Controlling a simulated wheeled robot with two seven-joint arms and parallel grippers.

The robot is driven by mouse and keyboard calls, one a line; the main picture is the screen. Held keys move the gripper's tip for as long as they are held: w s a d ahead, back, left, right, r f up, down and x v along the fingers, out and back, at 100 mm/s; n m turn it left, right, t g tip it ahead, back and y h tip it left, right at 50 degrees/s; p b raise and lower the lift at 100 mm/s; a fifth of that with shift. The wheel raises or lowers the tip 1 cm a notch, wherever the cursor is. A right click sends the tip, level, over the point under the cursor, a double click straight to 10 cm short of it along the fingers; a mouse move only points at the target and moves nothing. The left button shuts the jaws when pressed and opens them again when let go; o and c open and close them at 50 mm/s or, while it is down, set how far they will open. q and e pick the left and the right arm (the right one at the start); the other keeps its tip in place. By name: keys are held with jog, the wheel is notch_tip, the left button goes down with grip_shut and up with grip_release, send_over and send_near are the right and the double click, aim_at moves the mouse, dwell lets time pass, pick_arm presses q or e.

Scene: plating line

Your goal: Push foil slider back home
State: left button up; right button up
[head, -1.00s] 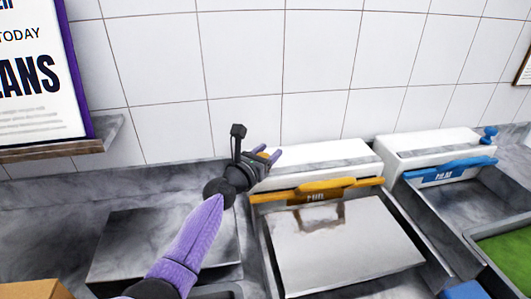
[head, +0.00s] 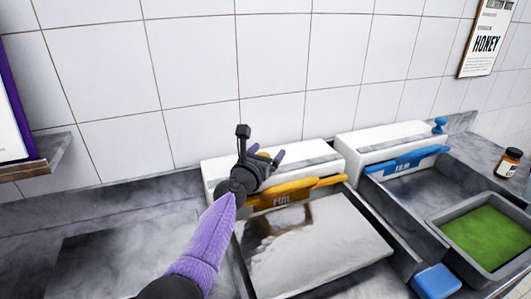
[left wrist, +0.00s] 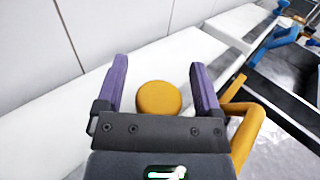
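The foil slider is a round orange knob (left wrist: 158,98) on the white top of the foil dispenser (head: 222,168). In the left wrist view it sits between the two purple fingers, with a gap showing on each side. My left gripper (head: 266,157) is open over the dispenser's top, near its middle in the head view. It hides much of the knob there; a little orange (head: 264,154) shows. An orange bar (head: 315,188) marked FOIL runs along the dispenser's front. My right gripper is in neither view.
A shiny sheet (head: 335,250) lies in front of the foil dispenser. To the right stand a second white dispenser (head: 385,140) with a blue bar (head: 405,161) and blue knob (head: 439,125), a green-filled tray (head: 445,235), a blue block (head: 436,281) and a jar (head: 508,163).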

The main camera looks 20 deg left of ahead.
pick_arm(q)
jog(key=shift+s+r+p, duration=0.15)
jog(key=shift+s+p, duration=0.1)
jog(key=shift+p, duration=0.2)
jog(key=s+a+p, duration=0.1)
jog(key=s+p, duration=0.4)
jog(key=s, duration=0.4)
jog(key=shift+s+a, duration=0.15)
jog(key=shift+a, duration=0.05)
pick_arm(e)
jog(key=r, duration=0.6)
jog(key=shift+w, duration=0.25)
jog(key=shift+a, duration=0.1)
